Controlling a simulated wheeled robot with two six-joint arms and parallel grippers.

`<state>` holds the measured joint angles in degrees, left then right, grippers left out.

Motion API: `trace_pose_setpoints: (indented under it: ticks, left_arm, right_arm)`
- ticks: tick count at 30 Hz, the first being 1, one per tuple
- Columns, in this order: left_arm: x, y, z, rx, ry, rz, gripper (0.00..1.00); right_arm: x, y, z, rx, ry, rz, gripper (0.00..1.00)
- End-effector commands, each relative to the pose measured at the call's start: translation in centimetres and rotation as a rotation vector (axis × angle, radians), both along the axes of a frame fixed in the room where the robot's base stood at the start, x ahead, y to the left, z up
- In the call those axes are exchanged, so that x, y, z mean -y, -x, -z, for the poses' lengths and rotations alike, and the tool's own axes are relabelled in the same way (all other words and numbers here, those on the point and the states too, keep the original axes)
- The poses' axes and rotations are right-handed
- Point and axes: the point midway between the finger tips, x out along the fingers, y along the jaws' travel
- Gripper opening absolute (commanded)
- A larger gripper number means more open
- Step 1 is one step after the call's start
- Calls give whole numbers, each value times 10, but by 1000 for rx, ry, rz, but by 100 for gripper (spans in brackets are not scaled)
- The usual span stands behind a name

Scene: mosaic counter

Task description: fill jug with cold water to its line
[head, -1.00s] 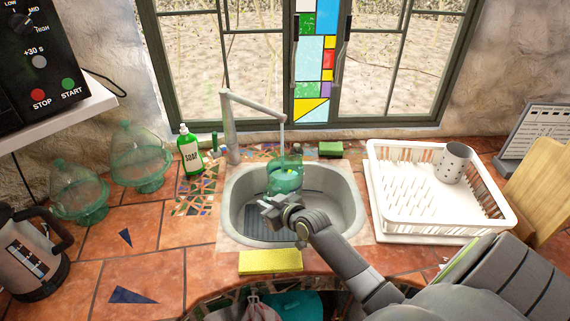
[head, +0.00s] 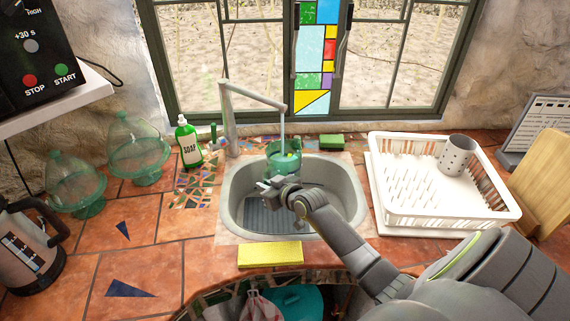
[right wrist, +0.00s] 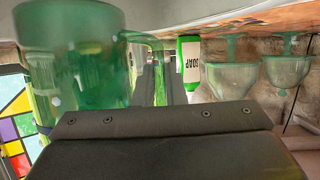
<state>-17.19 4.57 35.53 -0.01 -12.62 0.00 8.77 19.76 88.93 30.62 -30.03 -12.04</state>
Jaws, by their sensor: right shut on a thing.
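The green glass jug (head: 284,158) is over the back of the sink (head: 345,215), under the tap spout (head: 258,95). A thin stream (head: 282,128) runs from the spout down to the jug's mouth. My right gripper (head: 272,188) is at the near side of the jug and shut on it, apparently at its handle. In the right wrist view the jug (right wrist: 75,65) fills the left side, beside the gripper fingers (right wrist: 158,82). The fill line and the water level cannot be made out. My left gripper is not in view.
A green soap bottle (head: 188,143) stands left of the tap. A yellow sponge (head: 270,254) lies at the sink's front edge. A white dish rack (head: 398,222) with a grey holder (head: 457,155) stands right. Glass domes (head: 138,140) and a kettle (head: 25,250) stand left.

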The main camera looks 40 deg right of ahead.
Motion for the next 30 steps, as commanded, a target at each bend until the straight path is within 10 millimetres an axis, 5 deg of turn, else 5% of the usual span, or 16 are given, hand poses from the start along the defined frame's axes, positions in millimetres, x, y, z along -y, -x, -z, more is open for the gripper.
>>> trace_pose_setpoints:
  ticks: [5,16,30]
  left_arm:
    - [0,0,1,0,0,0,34]
    - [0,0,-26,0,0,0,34]
    - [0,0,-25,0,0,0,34]
  right_arm:
    - [2,-6,-5,8,3,-2,0]
    - [-20,34,-6,9,2,-2,0]
    - [-21,36,-5,11,3,-2,0]
